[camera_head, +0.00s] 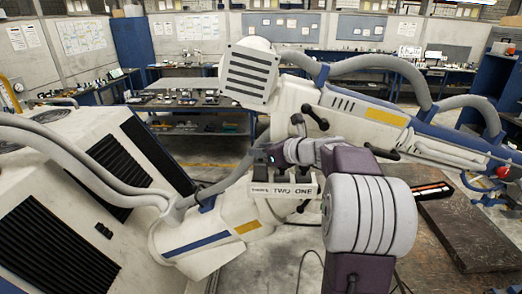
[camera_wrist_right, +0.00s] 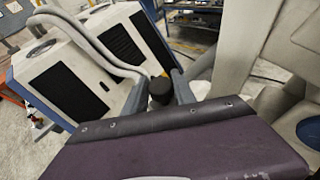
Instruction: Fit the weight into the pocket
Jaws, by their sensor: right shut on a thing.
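My right gripper (camera_head: 278,158) is at the label plate on the white machine arm in the head view. In the right wrist view my right gripper (camera_wrist_right: 159,92) is shut on a dark, round weight (camera_wrist_right: 159,90), held between its two grey fingers. The label plate (camera_head: 284,190) has dark pockets (camera_head: 283,172) above it, with "TWO" and "ONE" readable; the left label is too small to read. The gripper is close above or in front of the left pockets. I cannot tell whether the weight touches one. My left gripper is not in view.
A large white machine arm (camera_head: 350,110) with grey hoses spans the upper right. White cabinets with black grilles (camera_head: 45,235) stand at the left. Workbenches stand behind.

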